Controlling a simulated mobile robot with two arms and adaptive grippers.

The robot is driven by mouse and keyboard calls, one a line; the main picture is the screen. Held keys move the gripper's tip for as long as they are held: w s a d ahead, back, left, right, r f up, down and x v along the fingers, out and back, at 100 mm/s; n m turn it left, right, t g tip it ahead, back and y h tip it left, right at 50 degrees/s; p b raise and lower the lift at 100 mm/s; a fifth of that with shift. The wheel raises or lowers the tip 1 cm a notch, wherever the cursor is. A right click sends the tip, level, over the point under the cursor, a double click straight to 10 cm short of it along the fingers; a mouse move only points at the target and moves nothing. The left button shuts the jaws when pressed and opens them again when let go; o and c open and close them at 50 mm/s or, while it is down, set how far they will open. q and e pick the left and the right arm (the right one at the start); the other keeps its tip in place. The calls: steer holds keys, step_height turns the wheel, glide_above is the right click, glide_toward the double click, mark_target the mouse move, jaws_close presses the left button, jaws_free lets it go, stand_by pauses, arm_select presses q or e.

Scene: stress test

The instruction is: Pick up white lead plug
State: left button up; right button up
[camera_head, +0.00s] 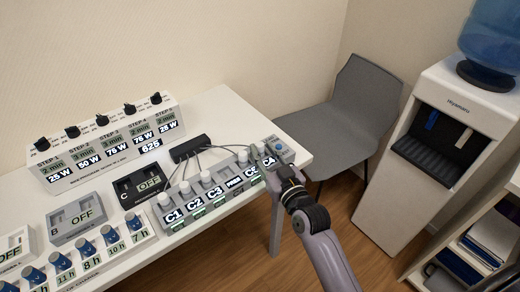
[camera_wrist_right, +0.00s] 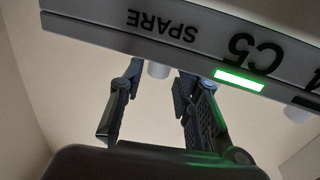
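A long grey and white lead block (camera_head: 218,204) labelled C1, C2, C3, SPARE, C5 and C4 stands along the table's front edge. Several white lead plugs (camera_head: 206,178) stand upright on it, with dark cables behind. My right gripper (camera_head: 285,172) is at the block's right end, partly hidden by its own arm. In the right wrist view the block appears upside down, and my gripper (camera_wrist_right: 160,80) is open. One white plug (camera_wrist_right: 158,70) shows between its fingertips, apart from both fingers; its depth is unclear. Another white plug (camera_wrist_right: 297,113) shows at the right. My left gripper is out of view.
A step-timer panel (camera_head: 107,146) with black knobs stands at the back left. A black strip (camera_head: 189,147) lies behind the block. A grey chair (camera_head: 345,115) and a water dispenser (camera_head: 450,120) stand right of the table.

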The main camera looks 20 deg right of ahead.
mark_target(262, 149)
steer(key=w, duration=0.3)
steer(key=shift+w+a, duration=0.1)
steer(key=shift+a, duration=0.1)
steer(key=shift+r, duration=0.1)
steer(key=shift+c, duration=0.2)
jaws_close()
